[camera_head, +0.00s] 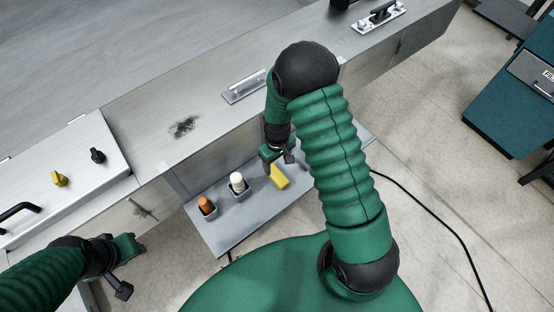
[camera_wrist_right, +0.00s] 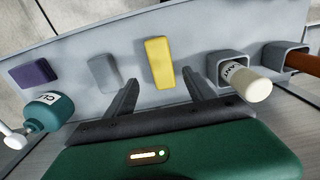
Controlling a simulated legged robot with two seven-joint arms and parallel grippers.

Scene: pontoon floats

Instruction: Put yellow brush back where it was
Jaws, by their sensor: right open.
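The yellow brush (camera_head: 279,177) shows as a yellow block on a grey shelf (camera_head: 240,222), right of a holder with a white-capped bottle. It also shows in the right wrist view (camera_wrist_right: 159,60), resting on the shelf. My right gripper (camera_head: 279,160) is open and empty close to the brush. In the right wrist view its two fingers (camera_wrist_right: 161,84) point at the shelf, with the brush just beyond and between the tips. My left gripper (camera_head: 128,268) is at the lower left, away from the brush; its jaw state is unclear.
A metal bench (camera_head: 190,120) borders the shelf. A black cable (camera_head: 440,222) crosses the floor.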

